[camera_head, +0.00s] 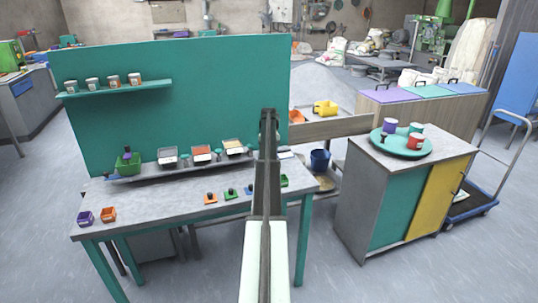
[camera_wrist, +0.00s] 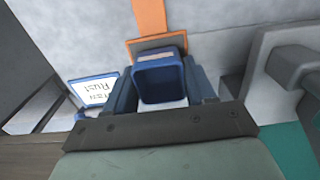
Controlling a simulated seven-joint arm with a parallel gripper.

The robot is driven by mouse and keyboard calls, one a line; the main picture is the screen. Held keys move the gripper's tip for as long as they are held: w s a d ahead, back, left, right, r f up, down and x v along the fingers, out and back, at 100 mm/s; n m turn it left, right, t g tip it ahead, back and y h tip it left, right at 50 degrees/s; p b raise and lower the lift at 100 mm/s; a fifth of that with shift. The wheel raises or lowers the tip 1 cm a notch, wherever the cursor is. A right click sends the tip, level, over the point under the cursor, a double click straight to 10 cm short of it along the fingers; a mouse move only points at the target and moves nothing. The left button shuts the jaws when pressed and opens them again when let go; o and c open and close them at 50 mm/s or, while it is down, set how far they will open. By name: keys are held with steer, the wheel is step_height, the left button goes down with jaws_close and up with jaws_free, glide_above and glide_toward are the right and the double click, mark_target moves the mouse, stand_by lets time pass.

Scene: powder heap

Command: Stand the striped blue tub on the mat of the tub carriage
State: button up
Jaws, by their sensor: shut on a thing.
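My gripper (camera_wrist: 163,80) is shut on a square blue tub (camera_wrist: 159,68), with one finger on each side of it in the wrist view. The tub's open mouth and dark inside face the camera. In the head view my arm hides the tub and the fingertips.
A blue-edged lettered card (camera_wrist: 93,90) lies left of the tub. The grey workbench (camera_head: 160,208) bears a purple tub (camera_head: 85,217), an orange tub (camera_head: 108,215) and several small scoops. A teal board (camera_head: 190,95) rises behind. A cabinet at right bears a round teal tray (camera_head: 401,150) with cups.

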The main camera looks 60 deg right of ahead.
steer(key=shift+f, duration=0.4)
steer(key=o, duration=1.1)
steer(key=shift+o, duration=0.5)
steer(key=shift+o, duration=1)
steer(key=shift+r, duration=3.5)
steer(key=shift+s, duration=0.1)
